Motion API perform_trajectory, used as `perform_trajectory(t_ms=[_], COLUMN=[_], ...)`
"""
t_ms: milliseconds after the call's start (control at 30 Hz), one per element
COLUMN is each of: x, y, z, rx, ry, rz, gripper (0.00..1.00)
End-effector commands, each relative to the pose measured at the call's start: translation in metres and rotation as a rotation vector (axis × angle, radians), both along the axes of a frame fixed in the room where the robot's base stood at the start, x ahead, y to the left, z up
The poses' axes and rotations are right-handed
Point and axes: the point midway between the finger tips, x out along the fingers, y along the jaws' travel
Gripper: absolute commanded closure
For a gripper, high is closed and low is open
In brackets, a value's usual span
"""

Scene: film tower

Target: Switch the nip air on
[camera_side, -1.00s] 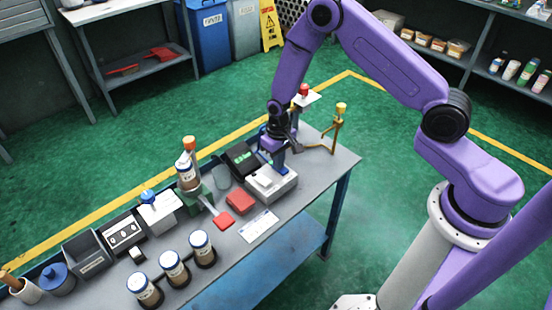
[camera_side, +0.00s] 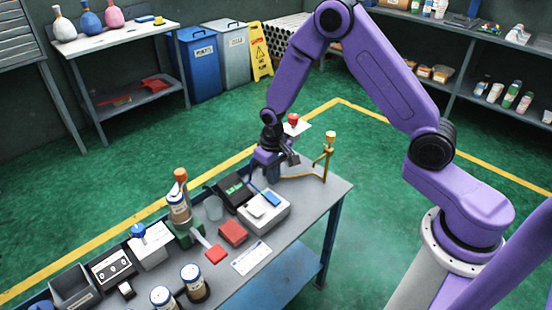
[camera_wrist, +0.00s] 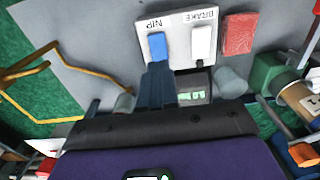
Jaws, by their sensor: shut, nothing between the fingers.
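The white switch box (camera_side: 264,211) stands on the bench. In the wrist view its panel (camera_wrist: 178,22) reads NIP and BRAKE. The blue NIP rocker (camera_wrist: 157,46) and the white BRAKE rocker (camera_wrist: 201,41) sit side by side; the blue rocker also shows in the side view (camera_side: 272,199). Which way either rocker is tipped is hard to tell. My gripper (camera_side: 265,176) is shut and empty, above and behind the box in the side view. In the wrist view its fingertips (camera_wrist: 157,68) line up with the near end of the blue rocker; contact is not visible.
A black unit with a green display (camera_side: 234,189) stands beside the box. A red block (camera_side: 232,233) is in front. A bent brass stand with a yellow top (camera_side: 330,136) and a red-topped post (camera_side: 293,119) stand near my gripper. The bench's right corner is mostly clear.

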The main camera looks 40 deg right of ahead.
Motion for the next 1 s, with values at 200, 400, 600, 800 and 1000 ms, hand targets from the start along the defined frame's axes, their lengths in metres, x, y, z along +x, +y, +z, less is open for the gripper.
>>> perform_trajectory(t_ms=[200,400,600,800,1000], x=[-0.005,-0.009,-0.011,-0.011,-0.012], y=[0.001,0.000,0.000,0.000,0.001], z=[0.036,0.060,0.070,0.071,0.072], rx=[0.001,0.001,0.000,0.000,0.000], ry=[-0.004,-0.002,0.000,0.001,0.000], rz=[0.001,0.000,0.000,0.000,0.006], gripper=[1.00,1.00,1.00,1.00,1.00])
